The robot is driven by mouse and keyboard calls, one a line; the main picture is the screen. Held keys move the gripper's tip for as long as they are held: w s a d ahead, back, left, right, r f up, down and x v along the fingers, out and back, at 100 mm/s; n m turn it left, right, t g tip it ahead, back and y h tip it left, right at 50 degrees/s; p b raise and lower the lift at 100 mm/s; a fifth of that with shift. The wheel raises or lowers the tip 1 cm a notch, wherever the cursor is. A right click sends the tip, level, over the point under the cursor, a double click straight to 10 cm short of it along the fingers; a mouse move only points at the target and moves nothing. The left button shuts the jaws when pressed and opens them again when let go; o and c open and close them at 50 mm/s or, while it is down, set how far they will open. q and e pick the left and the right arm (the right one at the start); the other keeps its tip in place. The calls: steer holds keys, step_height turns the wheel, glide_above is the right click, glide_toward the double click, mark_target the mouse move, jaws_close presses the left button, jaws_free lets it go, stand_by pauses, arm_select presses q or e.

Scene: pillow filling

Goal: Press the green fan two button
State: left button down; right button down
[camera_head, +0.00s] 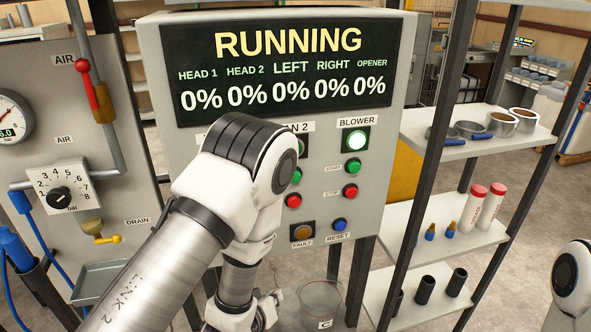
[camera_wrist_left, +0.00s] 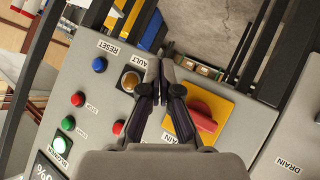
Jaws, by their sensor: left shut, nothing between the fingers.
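The grey control panel (camera_head: 375,80) reads RUNNING, with 0% under every heading. The green fan two button (camera_head: 296,176) shows at the right edge of my left arm, partly covered, above a red button (camera_head: 293,200). In the left wrist view the green fan two button cannot be made out; the gripper body covers that part of the panel. My left gripper (camera_wrist_left: 164,72) is shut and empty, over the panel between the amber fault button (camera_wrist_left: 130,81) and a red knob on a yellow plate (camera_wrist_left: 212,108). In the head view its fingers are hidden. My right gripper is not in view.
The blower column right of fan two has a lit lamp (camera_head: 356,140), a green start button (camera_head: 354,166) and a red stop button (camera_head: 351,191). A blue reset button (camera_head: 339,224) sits below. Shelves (camera_head: 470,145) with pans and bottles stand right of the panel.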

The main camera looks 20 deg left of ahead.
arm_select(q)
steer(key=w+d+r+t+h, duration=0.1)
steer(key=w+d+r+t, duration=0.1)
steer(key=r, duration=0.5)
steer(key=w+d+r+n+t+h+p, duration=0.1)
steer(key=w+d+r+t, duration=0.1)
steer(key=r, duration=0.5)
steer(key=w+d+r+n+t+h+p, duration=0.1)
steer(key=w+r+t, duration=0.1)
steer(key=r, duration=0.5)
steer(key=shift+d+r+t, duration=0.2)
steer(key=shift+d+t, duration=0.2)
steer(key=shift+t, duration=0.2)
steer(key=shift+w+a, duration=0.1)
steer(key=shift+w+a, duration=0.8)
steer(key=shift+w, duration=0.4)
steer(key=shift+w+a, duration=0.8)
steer(key=shift+w, duration=0.4)
steer(key=shift+w+a, duration=0.8)
steer(key=shift+w, duration=0.4)
steer(key=shift+w+a, duration=0.1)
steer(key=shift+w+a+b, duration=0.15)
steer(key=shift+w+b, duration=0.1)
steer(key=shift+b, duration=0.05)
